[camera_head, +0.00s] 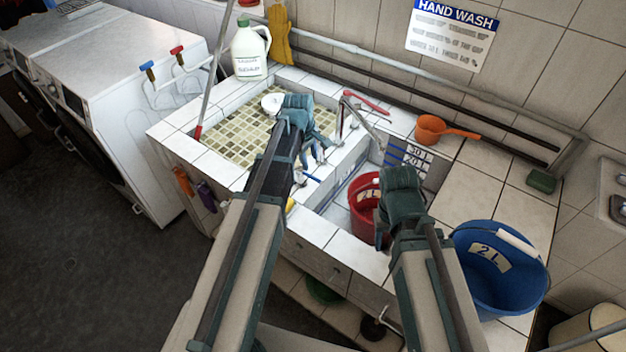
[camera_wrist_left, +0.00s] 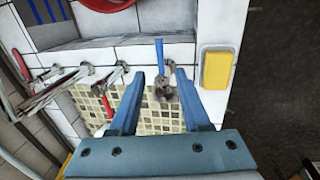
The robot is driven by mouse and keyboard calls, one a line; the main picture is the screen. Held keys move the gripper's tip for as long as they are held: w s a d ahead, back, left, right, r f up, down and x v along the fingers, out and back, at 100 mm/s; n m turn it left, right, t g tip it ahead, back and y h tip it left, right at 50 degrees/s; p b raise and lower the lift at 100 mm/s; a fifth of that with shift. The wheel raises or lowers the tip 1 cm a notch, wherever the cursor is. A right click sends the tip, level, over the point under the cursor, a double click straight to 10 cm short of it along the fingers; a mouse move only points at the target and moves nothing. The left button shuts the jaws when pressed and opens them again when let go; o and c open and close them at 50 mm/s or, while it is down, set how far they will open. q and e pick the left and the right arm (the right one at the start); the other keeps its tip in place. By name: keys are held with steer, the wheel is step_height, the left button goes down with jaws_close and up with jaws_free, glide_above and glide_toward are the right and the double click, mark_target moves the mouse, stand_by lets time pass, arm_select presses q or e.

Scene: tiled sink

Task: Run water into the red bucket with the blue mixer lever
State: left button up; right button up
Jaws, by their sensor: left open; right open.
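The red bucket (camera_head: 359,208) stands in the small basin, partly hidden behind my right arm. Its red edge (camera_wrist_left: 105,4) shows at the top of the left wrist view. The blue mixer lever (camera_head: 312,177) is on the tiled ledge beside the basin. In the left wrist view the blue lever (camera_wrist_left: 159,52) stands between my spread fingertips, with no visible contact. My left gripper (camera_head: 318,154) is open and empty above that ledge. My right gripper (camera_head: 388,222) is open near the bucket; its fingers are mostly hidden. No water stream is visible.
A yellow sponge (camera_wrist_left: 216,69) lies on the ledge. A blue bucket (camera_head: 497,270) and an orange scoop (camera_head: 432,130) stand on the right counter. A white jug (camera_head: 249,52) stands behind the mosaic basin (camera_head: 225,135).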

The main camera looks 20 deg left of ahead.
mark_target(314, 177)
arm_select(q)
steer(key=f+b, duration=0.2)
steer(key=f, duration=0.1)
steer(key=w+f+b, duration=0.1)
steer(key=f+b, duration=0.5)
steer(key=shift+w+d+f, duration=0.1)
steer(key=shift+w+d, duration=0.2)
steer(key=shift+w, duration=0.05)
arm_select(e)
step_height(314, 177, down, 9)
steer(key=shift+f, duration=0.1)
arm_select(q)
steer(key=shift+c, duration=0.2)
jaws_close()
stand_by(0.3)
